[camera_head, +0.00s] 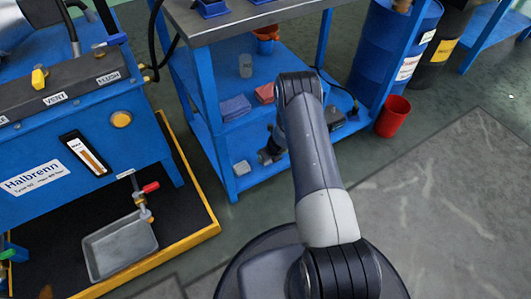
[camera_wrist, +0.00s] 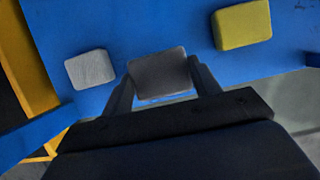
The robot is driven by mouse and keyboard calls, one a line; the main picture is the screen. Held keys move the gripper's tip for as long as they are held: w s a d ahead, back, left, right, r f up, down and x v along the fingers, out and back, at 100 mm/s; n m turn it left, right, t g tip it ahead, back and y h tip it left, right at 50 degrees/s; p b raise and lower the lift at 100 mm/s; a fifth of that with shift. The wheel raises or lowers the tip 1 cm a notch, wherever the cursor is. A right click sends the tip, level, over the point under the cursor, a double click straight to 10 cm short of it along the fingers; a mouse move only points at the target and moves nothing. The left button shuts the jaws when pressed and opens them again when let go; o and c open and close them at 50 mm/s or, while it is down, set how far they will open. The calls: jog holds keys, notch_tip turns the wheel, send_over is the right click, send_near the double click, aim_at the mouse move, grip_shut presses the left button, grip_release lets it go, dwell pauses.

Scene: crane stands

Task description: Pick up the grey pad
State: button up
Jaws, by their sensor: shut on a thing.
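A dark grey pad (camera_wrist: 160,72) sits between the two fingers of my gripper (camera_wrist: 161,82) in the wrist view, with a finger against each side. My gripper is shut on it over a blue shelf. I cannot tell whether the pad still touches the shelf. A paler, whitish-grey pad (camera_wrist: 90,69) lies to its left, and a yellow pad (camera_wrist: 242,25) lies to its upper right. In the head view my gripper (camera_head: 268,155) reaches into the low shelf of the blue stand. The pale pad (camera_head: 241,167) shows there, but the held pad cannot be made out.
The blue stand's middle shelf (camera_head: 240,88) is close above, with blue cloths (camera_head: 235,107), a red cloth (camera_head: 265,93) and a clear container (camera_head: 245,66). A blue leg (camera_head: 212,130) stands left. A red bucket (camera_head: 393,116) stands right.

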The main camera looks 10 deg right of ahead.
jog(key=s+d+b, duration=0.1)
jog(key=s+d, duration=0.1)
jog(key=s, duration=0.5)
jog(key=s+d+b, duration=0.2)
jog(key=s, duration=0.5)
jog(key=shift+d+b, duration=0.3)
jog(key=shift+d, duration=0.05)
jog(key=shift+s, duration=0.1)
jog(key=o, duration=0.4)
jog(key=c, duration=0.3)
jog(key=shift+s, duration=0.1)
jog(key=shift+c, duration=0.2)
